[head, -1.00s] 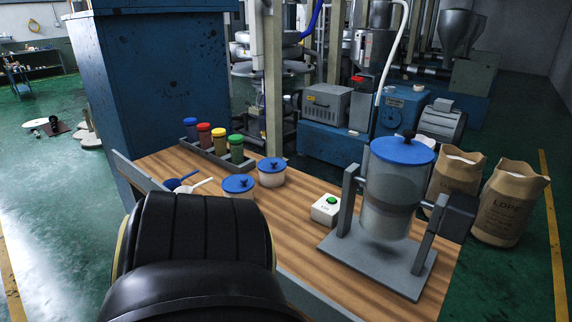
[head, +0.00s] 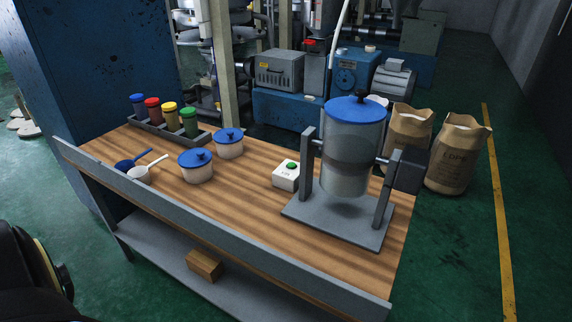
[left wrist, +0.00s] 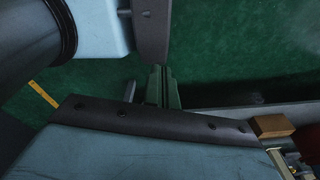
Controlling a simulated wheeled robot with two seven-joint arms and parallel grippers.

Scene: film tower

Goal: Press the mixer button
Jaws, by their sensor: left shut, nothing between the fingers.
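The white button box (head: 287,176) with a green button (head: 292,166) on top sits on the wooden table, just left of the mixer's stand. The mixer (head: 352,150) is an upright clear drum with a blue lid in a grey metal frame. My left gripper (left wrist: 164,88) shows in the left wrist view, shut and empty, over the green floor and away from the button. In the head view only a black part of my arm shows at the lower left. My right gripper is in neither view.
The table's raised grey front rail (head: 200,215) stands on my side. Two white tubs with blue lids (head: 196,166), blue and white scoops (head: 140,174) and a rack of coloured jars (head: 165,137) stand left. A wooden block (head: 205,265) lies on the lower shelf. Paper sacks (head: 458,155) stand behind.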

